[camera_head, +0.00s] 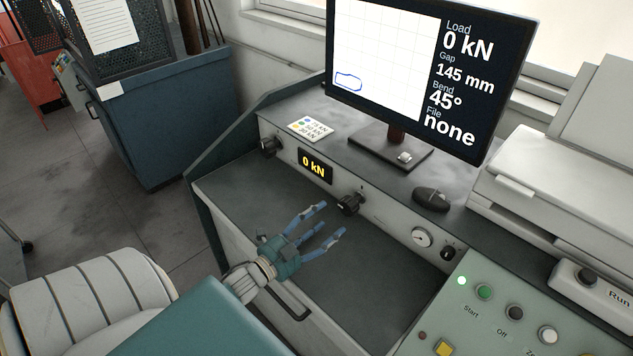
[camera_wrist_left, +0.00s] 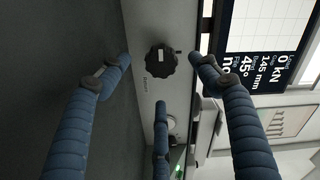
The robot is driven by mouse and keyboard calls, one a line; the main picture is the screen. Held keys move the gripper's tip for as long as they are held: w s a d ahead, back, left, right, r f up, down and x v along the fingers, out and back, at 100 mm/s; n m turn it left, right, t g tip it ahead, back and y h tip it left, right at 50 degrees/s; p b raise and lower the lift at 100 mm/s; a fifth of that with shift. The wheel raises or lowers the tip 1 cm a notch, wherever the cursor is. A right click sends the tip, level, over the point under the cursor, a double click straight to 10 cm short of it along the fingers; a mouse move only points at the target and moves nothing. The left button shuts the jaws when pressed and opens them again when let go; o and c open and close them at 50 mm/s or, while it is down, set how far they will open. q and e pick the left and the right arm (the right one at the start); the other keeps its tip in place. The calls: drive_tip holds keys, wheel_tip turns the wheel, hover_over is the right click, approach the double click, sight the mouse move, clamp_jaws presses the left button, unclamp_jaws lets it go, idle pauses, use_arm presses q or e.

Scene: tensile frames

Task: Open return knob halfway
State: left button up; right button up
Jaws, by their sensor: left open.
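The black round knob (camera_head: 350,204) is on the pale front panel of the console, right of the yellow "0 kN" display. In the left wrist view the knob (camera_wrist_left: 161,60) shows a pale bar on its face and a small label beside it, which I read only doubtfully as "Return". My left gripper (camera_head: 328,220) has blue fingers and a teal palm. It is open and empty, short of the knob, with its fingers spread towards the panel. In the left wrist view the fingers frame the knob with visible gaps. My right gripper is not in view.
Another black knob (camera_head: 269,146) is left of the display (camera_head: 315,166). A gauge (camera_head: 422,237) and a small knob (camera_head: 448,253) are to the right. A monitor (camera_head: 430,70) reads 0 kN. A mouse (camera_head: 431,199) lies on the ledge. The green button panel (camera_head: 480,325) is at lower right.

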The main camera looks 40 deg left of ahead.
use_arm(q)
drive_tip(key=shift+s+a, duration=0.2)
drive_tip(key=shift+s, duration=1.25)
drive_tip(key=shift+s, duration=0.1)
